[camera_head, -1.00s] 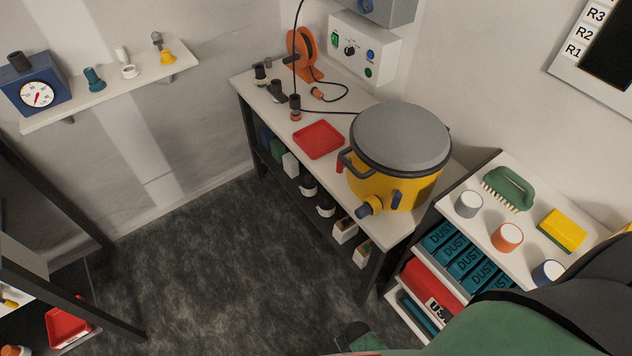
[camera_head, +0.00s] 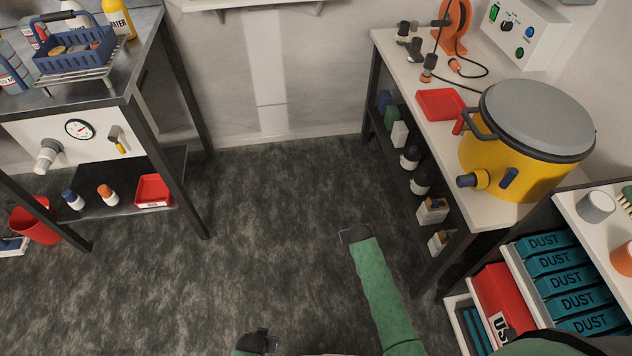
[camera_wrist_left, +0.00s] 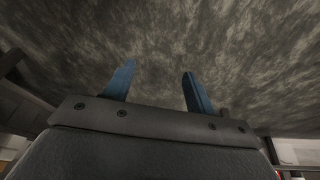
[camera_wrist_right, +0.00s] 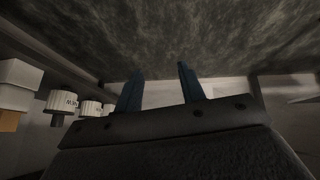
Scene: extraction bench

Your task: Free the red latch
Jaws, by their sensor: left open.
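A small red part (camera_head: 458,127), probably the red latch, shows at the left side of the yellow drum (camera_head: 520,172) beside its dark handle. The drum has a grey lid (camera_head: 540,112) and stands on the right-hand bench. My left gripper is open and empty in the left wrist view (camera_wrist_left: 158,85), over bare floor. My right gripper's fingers stand apart with nothing between them in the right wrist view (camera_wrist_right: 160,78). In the head view my right arm's dark end (camera_head: 355,234) is low over the floor, left of the bench and well away from the drum.
A red tray (camera_head: 441,104), an orange reel (camera_head: 456,25) and dark fittings share the bench (camera_head: 410,72). Its lower shelf holds bottles and boxes. Blue DUST boxes (camera_head: 558,268) fill a rack at right. A metal bench (camera_head: 120,85) stands left. The floor (camera_head: 270,215) between is clear.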

